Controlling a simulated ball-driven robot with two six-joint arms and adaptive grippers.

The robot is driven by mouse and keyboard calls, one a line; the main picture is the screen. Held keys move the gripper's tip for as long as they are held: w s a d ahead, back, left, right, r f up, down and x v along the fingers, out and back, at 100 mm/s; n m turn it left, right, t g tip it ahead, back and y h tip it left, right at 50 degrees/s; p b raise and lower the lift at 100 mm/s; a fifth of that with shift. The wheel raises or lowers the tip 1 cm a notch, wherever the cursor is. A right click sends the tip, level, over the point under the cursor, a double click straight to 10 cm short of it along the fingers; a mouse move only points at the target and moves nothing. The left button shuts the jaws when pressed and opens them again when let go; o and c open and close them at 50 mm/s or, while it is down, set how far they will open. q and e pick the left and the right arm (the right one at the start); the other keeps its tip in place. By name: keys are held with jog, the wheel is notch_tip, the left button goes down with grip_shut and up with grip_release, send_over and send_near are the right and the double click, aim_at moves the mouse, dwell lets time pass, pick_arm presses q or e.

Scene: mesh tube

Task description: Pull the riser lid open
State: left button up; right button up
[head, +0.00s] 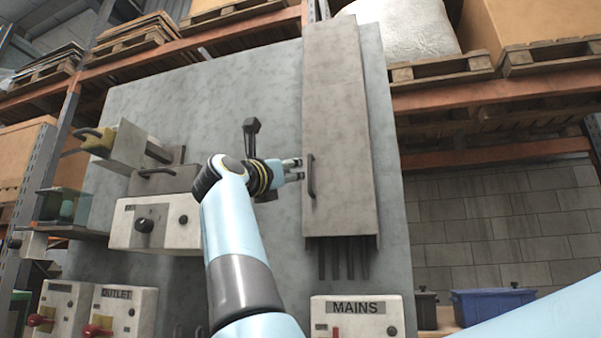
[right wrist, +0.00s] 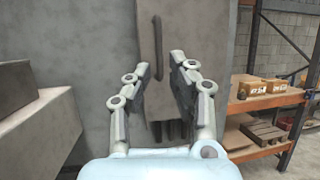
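The riser lid (head: 340,110) is a tall grey-brown cover on the grey panel, and it looks closed. Its dark bar handle (head: 311,178) stands upright near the lid's lower left edge. My right gripper (head: 300,169) is just left of the handle, with its fingers pointing at it. In the right wrist view the fingers (right wrist: 165,68) are spread, with the handle (right wrist: 158,45) showing upright between and beyond the tips. The lid (right wrist: 175,95) fills the space behind them. I cannot tell whether a finger touches the handle. My left gripper is not in view.
Left of the lid are a dark lever (head: 251,130) and a white control box (head: 155,225). A white MAINS box (head: 355,315) sits below the lid, and OUTLET boxes (head: 120,310) lower left. Dark pipes (head: 345,260) emerge under the lid. Racking (head: 480,95) stands behind.

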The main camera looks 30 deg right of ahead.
aim_at(309, 170)
jog(key=p+x, duration=0.3)
jog(key=x, duration=0.6)
jog(key=shift+w+d+f+p, duration=0.1)
jog(key=shift+w+d+p, duration=0.05)
jog(key=shift+p, duration=0.25)
jog(key=shift+w+d, duration=0.45)
jog(key=shift+d, duration=0.2)
jog(key=shift+c, duration=0.4)
grip_shut()
